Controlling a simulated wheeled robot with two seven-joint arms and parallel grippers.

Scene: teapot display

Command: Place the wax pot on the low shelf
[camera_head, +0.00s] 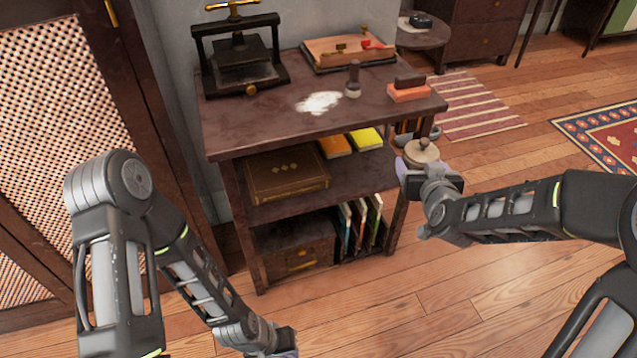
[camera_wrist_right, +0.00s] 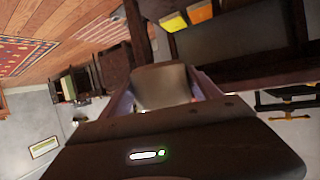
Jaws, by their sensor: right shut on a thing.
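The wax pot looks like a small tan pot with a knobbed lid (camera_head: 421,152); its pale body also shows in the right wrist view (camera_wrist_right: 162,86). My right gripper (camera_head: 418,170) is shut on it, holding it upright in front of the shelf unit's right end. The unit has a middle shelf (camera_head: 350,180) with a brown book and orange and yellow books. Beneath it, the lowest level holds a drawer box (camera_head: 297,255) and upright books (camera_head: 360,222). My left gripper (camera_head: 275,345) is low at the bottom edge, partly cut off; its fingers are unclear.
The unit's top (camera_head: 300,118) carries a black press (camera_head: 238,60), white powder (camera_head: 320,102), a dark-handled stamp (camera_head: 353,80), a red block (camera_head: 408,92) and a wooden tray (camera_head: 348,52). A lattice door (camera_head: 60,130) stands at left. Wooden floor (camera_head: 400,310) in front is clear.

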